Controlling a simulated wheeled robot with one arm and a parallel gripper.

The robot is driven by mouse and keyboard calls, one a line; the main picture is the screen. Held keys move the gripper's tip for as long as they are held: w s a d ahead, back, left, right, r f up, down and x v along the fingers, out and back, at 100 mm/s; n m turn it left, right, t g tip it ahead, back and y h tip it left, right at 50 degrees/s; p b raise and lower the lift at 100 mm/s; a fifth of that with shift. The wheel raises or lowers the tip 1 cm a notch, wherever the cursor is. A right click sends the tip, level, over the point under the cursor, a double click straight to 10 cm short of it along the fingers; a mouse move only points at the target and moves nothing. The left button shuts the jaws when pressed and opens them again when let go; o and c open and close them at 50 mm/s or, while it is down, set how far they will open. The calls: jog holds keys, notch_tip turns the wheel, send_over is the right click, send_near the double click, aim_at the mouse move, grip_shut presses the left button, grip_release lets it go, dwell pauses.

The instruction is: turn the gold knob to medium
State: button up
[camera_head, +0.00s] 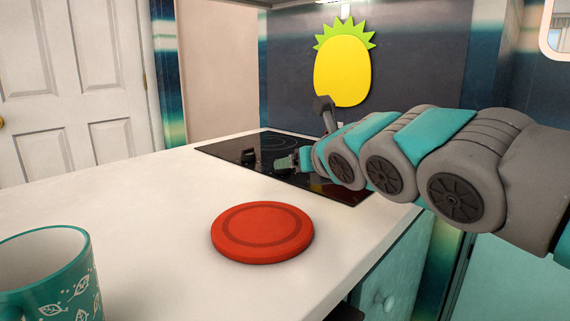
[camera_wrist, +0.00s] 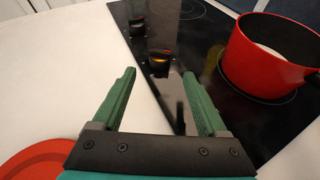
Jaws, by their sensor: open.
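The black cooktop (camera_head: 225,150) is set into the white counter and also shows in the wrist view (camera_wrist: 190,45). A small dark knob with a gold-yellow patch (camera_wrist: 160,62) stands on its edge strip, just ahead of my fingertips. A second dark knob (camera_wrist: 137,27) stands farther along the strip. My gripper (camera_wrist: 160,75) is open, with its two green fingers apart and nothing between them. In the head view my gripper (camera_head: 295,161) is low over the cooktop, partly hidden by my arm. The gold knob's pointer and setting are too small to read.
A red pot (camera_wrist: 265,65) with pale contents stands on the cooktop, right of my fingers in the wrist view. A red round trivet (camera_head: 262,232) lies on the counter. A teal mug (camera_head: 55,275) stands at front left. The counter's left side is clear.

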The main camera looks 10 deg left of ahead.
aim_at(287, 175)
jog(key=x, duration=0.6)
jog(key=shift+w+a, duration=0.1)
jog(key=shift+w, duration=0.1)
jog(key=shift+c, duration=0.2)
grip_shut()
